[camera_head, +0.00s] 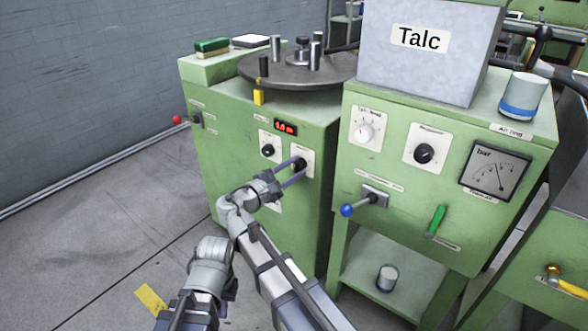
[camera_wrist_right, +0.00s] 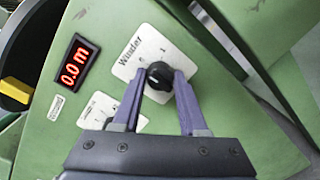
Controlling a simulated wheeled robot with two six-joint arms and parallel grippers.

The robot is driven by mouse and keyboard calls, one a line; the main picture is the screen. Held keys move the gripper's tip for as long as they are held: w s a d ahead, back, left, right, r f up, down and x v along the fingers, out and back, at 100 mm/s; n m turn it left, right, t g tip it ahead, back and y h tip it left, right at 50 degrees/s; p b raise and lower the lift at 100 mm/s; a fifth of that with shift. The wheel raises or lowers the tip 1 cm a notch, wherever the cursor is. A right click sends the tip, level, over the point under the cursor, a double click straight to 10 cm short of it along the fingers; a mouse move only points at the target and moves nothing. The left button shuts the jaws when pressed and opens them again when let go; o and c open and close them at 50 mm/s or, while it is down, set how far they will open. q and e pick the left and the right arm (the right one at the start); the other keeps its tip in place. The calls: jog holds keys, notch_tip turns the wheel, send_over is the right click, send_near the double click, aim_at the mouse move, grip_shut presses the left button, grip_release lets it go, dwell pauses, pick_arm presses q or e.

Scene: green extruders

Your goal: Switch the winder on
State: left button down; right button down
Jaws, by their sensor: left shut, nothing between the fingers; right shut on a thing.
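The winder is the green cabinet (camera_head: 225,160) with a dark round turntable on top. Its black knob (camera_wrist_right: 159,75) sits on a white plate (camera_wrist_right: 135,52) labelled "Winder" in the right wrist view. My right gripper (camera_wrist_right: 155,82) is shut on this knob, one purple finger on each side. In the head view, its fingers (camera_head: 296,172) reach the right-hand plate on the cabinet front. I cannot tell which mark the knob points to. The red display (camera_wrist_right: 75,62) reads 0.0 m. My left gripper (camera_head: 231,287) is low, away from the cabinet, and mostly hidden by its arm.
A second knob (camera_head: 267,150) sits left of the held one. A green machine with a grey Talc box (camera_head: 425,60) stands right, its blue-tipped lever (camera_head: 348,210) sticking out. The floor at left is clear.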

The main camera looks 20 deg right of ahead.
jog(key=shift+m, duration=0.3)
jog(key=m+p, duration=0.1)
jog(key=m, duration=0.4)
jog(key=shift+y, duration=0.3)
jog(key=m, duration=0.5)
jog(key=shift+m+p, duration=0.3)
jog(key=shift+p, duration=0.05)
jog(key=shift+c, duration=2.3)
grip_release()
jog(key=shift+s, duration=0.1)
